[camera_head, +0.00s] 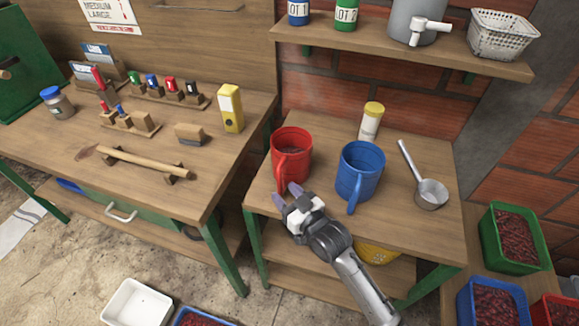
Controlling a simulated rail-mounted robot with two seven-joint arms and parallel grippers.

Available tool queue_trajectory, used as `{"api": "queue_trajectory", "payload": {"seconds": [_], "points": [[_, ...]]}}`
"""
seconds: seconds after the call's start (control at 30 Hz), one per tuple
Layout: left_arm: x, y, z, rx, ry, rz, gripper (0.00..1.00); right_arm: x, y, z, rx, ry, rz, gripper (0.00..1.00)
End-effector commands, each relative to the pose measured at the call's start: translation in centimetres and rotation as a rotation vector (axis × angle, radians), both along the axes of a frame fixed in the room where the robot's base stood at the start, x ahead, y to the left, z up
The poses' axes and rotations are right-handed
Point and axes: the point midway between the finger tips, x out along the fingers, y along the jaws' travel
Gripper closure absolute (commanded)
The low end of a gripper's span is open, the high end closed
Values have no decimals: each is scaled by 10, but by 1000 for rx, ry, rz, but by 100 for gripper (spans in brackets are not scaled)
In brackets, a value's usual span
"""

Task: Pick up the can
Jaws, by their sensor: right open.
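A red can-like mug (291,150) with a handle on its front stands upright on the small wooden table. A blue one (360,168) with a handle stands to its right. My right gripper (287,194) reaches in from the lower right. Its fingers are open, with the tips just in front of the red can's handle; I cannot tell whether they touch it. Nothing shows between the fingers. My left gripper is not in view.
A yellow-capped jar (371,121) and a metal ladle (429,192) share the small table (395,235). A shelf (400,48) hangs above. A cluttered workbench (70,150) stands to the left. Crates of red cherries (513,236) stand at the lower right.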

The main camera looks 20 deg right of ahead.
Motion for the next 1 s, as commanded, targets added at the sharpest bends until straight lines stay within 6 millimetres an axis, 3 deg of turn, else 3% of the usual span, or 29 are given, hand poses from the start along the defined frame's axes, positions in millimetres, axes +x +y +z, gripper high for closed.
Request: {"api": "queue_trajectory", "payload": {"seconds": [0.2,0.57,1.0], "points": [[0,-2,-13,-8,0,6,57,24,6,-2,2,0,0,54],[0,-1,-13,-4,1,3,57,29,7,0,1,1,0,55],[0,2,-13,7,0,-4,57,29,7,0,1,1,0,97]]}}
